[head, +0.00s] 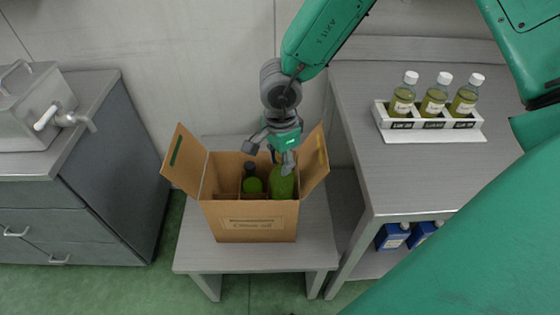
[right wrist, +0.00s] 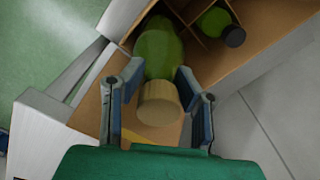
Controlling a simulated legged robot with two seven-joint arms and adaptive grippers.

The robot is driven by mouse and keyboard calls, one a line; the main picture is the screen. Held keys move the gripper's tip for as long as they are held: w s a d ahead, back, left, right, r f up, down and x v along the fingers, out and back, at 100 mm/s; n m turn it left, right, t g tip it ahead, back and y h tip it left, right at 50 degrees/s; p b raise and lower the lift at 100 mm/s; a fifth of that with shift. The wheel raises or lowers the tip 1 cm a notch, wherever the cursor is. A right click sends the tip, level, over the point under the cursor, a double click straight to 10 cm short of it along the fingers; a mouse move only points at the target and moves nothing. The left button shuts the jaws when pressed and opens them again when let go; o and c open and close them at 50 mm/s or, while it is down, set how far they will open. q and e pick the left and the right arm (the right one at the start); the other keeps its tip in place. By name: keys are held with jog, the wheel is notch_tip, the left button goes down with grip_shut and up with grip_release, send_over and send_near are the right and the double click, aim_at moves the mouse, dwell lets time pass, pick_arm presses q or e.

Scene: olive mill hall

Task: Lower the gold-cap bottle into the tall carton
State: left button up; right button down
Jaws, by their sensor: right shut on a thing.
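The tall carton (head: 255,222) stands open on a low grey table, its flaps spread. It has dividers inside. The gold-cap bottle is green (head: 282,184) and sits at the carton's right side, its lower part hidden behind the front wall. My right gripper (head: 271,155) is above the carton opening, shut on this bottle near its top. In the right wrist view the gold cap (right wrist: 158,103) shows between the two fingers, with the green body (right wrist: 157,50) beyond. I cannot tell whether the bottle touches the carton's bottom. My left gripper is not in view.
A dark-capped green bottle (head: 252,181) stands in another compartment, also visible in the right wrist view (right wrist: 218,24). The right flap (head: 314,158) is close beside my gripper. A higher bench on the right bears a white rack (head: 430,136) with 3 bottles.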

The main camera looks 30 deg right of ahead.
aim_at(281, 195)
notch_tip(281, 195, down, 3)
jog(key=b, duration=0.2)
jog(key=shift+b, duration=0.35)
jog(key=shift+f+b, duration=2.45)
jog(key=shift+f, duration=3)
jog(key=c, duration=1.1)
grip_release()
